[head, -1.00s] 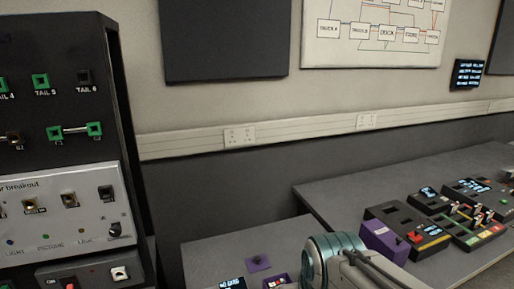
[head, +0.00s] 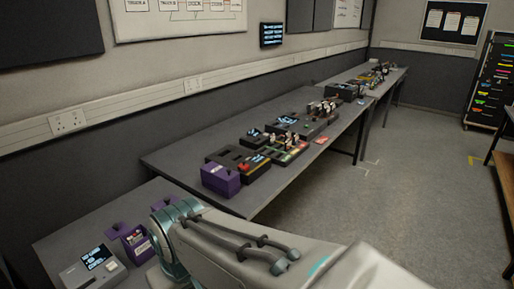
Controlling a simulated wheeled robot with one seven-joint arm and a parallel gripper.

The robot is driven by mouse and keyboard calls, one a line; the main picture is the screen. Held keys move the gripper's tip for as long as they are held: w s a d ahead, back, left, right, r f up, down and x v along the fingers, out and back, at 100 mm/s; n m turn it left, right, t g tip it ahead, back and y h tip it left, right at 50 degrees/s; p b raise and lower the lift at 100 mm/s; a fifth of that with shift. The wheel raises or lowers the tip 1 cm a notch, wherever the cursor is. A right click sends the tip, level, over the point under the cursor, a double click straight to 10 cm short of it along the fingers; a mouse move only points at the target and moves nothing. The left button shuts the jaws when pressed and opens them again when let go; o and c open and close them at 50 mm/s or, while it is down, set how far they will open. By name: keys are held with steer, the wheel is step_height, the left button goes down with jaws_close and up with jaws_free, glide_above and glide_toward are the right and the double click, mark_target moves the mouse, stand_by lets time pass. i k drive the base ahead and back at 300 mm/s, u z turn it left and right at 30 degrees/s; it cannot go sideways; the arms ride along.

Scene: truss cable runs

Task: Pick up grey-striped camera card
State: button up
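I cannot make out a grey-striped camera card in the head view. A small purple holder (head: 138,247) on the near bench has what look like cards in its top, too small to tell their stripes. A larger purple box (head: 220,180) stands at the near end of the long bench. My arm reaches across the bottom of the view, its teal joint just right of the small holder. My gripper itself is not in view.
A grey device with a lit screen (head: 94,264) sits left of the small holder. The long bench (head: 180,158) carries several dark devices with switches and cables. A colour-labelled rack (head: 492,85) stands far right. The floor (head: 400,190) between is open.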

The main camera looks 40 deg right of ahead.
mark_target(271, 139)
steer(key=k, duration=0.4)
steer(key=u, duration=0.7)
steer(key=i, duration=0.7)
steer(key=z, duration=2.35)
